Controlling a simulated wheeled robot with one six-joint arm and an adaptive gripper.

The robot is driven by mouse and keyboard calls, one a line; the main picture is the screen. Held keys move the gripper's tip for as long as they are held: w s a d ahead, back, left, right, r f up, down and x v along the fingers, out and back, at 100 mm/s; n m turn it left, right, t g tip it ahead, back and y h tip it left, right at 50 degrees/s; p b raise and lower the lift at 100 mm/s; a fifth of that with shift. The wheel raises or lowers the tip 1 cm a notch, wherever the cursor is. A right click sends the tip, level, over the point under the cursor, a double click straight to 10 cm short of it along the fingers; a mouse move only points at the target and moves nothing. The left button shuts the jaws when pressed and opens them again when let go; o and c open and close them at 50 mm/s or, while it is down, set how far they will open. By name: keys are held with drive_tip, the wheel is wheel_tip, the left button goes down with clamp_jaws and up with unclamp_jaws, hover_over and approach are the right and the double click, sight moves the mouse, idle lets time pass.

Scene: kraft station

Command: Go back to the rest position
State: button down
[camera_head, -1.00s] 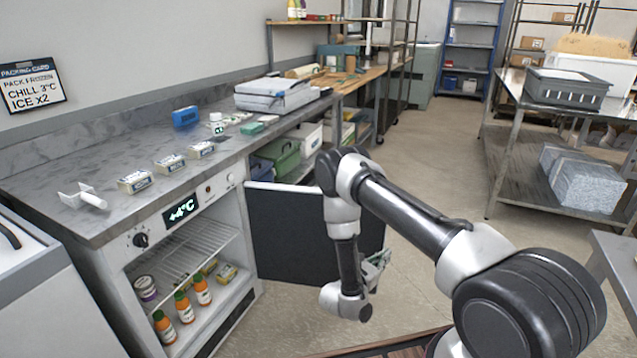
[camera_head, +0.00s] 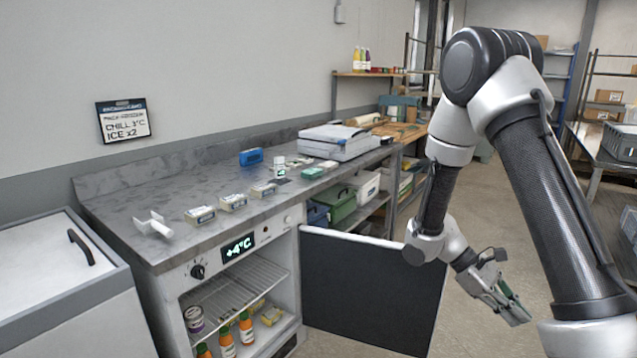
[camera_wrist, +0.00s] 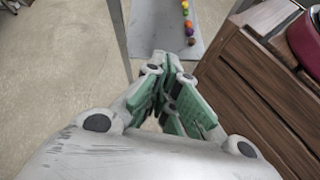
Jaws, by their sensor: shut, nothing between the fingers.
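My gripper (camera_head: 512,302) hangs at the lower right in the head view, in front of the open fridge door (camera_head: 372,285) and apart from it. Its green-padded fingers also show in the wrist view (camera_wrist: 172,105). They are together with nothing between them. My arm is folded, with its elbow high at the upper right. The fingers point down toward the floor side in the head view.
The fridge (camera_head: 245,290) stands open with bottles (camera_head: 227,343) inside. Small boxes (camera_head: 232,202) and a white scoop-like item (camera_head: 153,224) lie on the counter (camera_head: 120,205). A wooden cabinet (camera_wrist: 262,105) is close on the right in the wrist view.

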drive_tip(key=s+a+r+m+t+y, duration=0.2)
drive_tip(key=s+r+t+y, duration=0.1)
drive_tip(key=r, duration=0.5)
drive_tip(key=s+a+r+m+t+y, duration=0.2)
drive_tip(key=s+r+m+t, duration=0.1)
drive_tip(key=r, duration=0.5)
drive_tip(key=s+a+r+m+t+y, duration=0.1)
drive_tip(key=s+r+m+t+y, duration=0.1)
drive_tip(key=r, duration=0.6)
drive_tip(key=s+t+y, duration=0.1)
drive_tip(key=s+t, duration=0.1)
drive_tip(key=t, duration=0.1)
drive_tip(key=shift+s+a+m+t+y, duration=0.2)
drive_tip(key=shift+a+m+t+y, duration=0.1)
drive_tip(key=shift+a+m+t, duration=0.1)
